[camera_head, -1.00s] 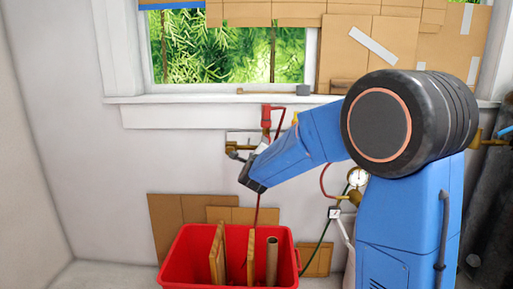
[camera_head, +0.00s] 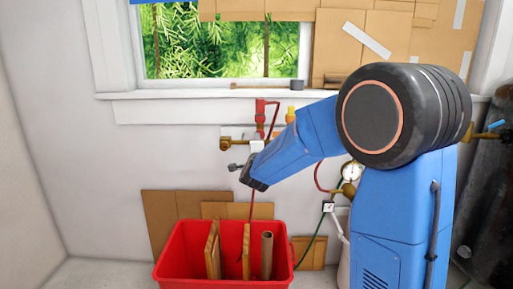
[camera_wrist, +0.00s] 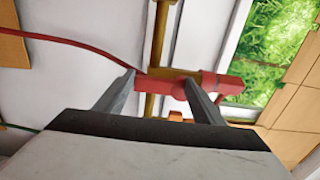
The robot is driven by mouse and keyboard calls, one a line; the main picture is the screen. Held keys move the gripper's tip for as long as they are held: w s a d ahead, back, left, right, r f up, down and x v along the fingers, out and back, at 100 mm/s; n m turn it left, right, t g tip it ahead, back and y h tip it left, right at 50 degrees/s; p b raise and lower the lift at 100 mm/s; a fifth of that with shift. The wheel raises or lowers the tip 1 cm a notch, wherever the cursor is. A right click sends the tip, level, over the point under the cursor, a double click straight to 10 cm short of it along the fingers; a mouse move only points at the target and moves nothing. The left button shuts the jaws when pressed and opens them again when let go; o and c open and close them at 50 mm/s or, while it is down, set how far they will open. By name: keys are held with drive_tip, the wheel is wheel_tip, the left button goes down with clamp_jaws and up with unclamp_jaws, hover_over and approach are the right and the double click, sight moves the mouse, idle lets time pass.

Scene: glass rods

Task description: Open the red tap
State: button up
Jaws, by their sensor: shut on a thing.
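The red tap (camera_wrist: 165,88) shows in the wrist view as a red bar on a brass pipe, with a red block at its right end. My gripper (camera_wrist: 160,84) has one finger on each side of the red bar and is shut on it. In the head view the red fitting (camera_head: 260,110) stands upright below the window sill. My wrist's dark end is low and left there, and my arm hides the fingertips and their contact.
A yellow fitting (camera_head: 291,113) stands just right of the red one. A brass fitting (camera_head: 228,144) sticks out left. A red hose (camera_wrist: 65,44) runs close to the gripper. A red bin (camera_head: 180,262) with boards and a tube stands below. A pressure gauge (camera_head: 351,171) is at right.

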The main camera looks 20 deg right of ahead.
drive_tip(key=shift+f, duration=0.1)
idle(0.3)
drive_tip(key=o, duration=1.5)
drive_tip(key=v, duration=1.7)
drive_tip(key=shift+s, duration=0.2)
drive_tip(key=shift+a, duration=0.1)
